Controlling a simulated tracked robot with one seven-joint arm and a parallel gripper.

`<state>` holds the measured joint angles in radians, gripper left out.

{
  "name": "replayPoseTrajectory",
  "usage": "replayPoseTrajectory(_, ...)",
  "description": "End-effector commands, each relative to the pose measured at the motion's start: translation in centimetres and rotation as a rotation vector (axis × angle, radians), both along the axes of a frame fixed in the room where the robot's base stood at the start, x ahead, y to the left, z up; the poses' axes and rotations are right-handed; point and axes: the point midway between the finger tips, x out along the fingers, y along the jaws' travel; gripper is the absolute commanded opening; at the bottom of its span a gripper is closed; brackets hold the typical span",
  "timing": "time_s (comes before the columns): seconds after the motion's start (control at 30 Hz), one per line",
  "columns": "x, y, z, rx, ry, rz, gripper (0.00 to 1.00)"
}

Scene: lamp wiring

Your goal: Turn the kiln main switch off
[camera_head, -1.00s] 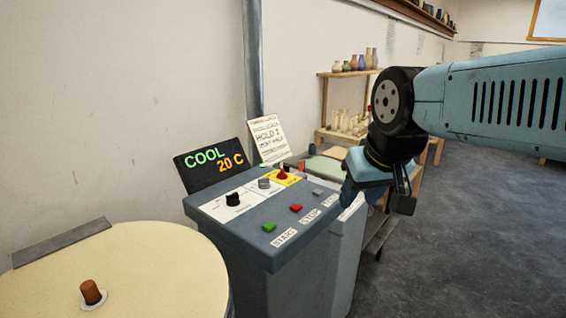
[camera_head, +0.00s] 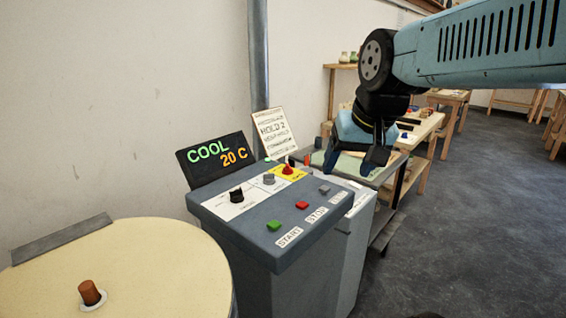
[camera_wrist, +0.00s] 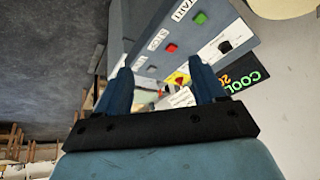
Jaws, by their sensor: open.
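The grey kiln control panel (camera_head: 270,240) stands in the middle of the head view. A red knob (camera_head: 288,169) on a yellow plate (camera_head: 280,176) sits at its back right corner; which way it points is too small to tell. A black knob (camera_head: 236,195) and a grey knob (camera_head: 268,179) are on a white plate to its left. My gripper (camera_head: 350,163) is open, pointing down, to the right of the red knob and apart from it.
Green (camera_head: 274,225), red (camera_head: 302,205) and grey (camera_head: 324,190) buttons line the panel front. The display (camera_head: 216,158) reads COOL 20 C. A note board (camera_head: 272,133) stands behind. A round cream lid (camera_head: 140,262) is at left. Wooden tables (camera_head: 420,130) stand behind the arm.

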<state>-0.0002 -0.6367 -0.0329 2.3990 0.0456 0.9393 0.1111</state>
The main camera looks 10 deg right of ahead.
Motion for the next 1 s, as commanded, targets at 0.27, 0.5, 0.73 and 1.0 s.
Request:
replayPoseTrajectory(0.27,8.0,-0.5,2.7,0.191,0.116,-0.263,0.69)
replayPoseTrajectory(0.5,15.3,-1.3,3.6,0.333,0.220,-0.497,0.69)
replayPoseTrajectory(0.73,22.6,-2.3,3.2,0.445,0.320,-0.725,0.69)
replayPoseTrajectory(1.0,31.0,-3.6,0.9,0.549,0.437,-0.990,0.69)
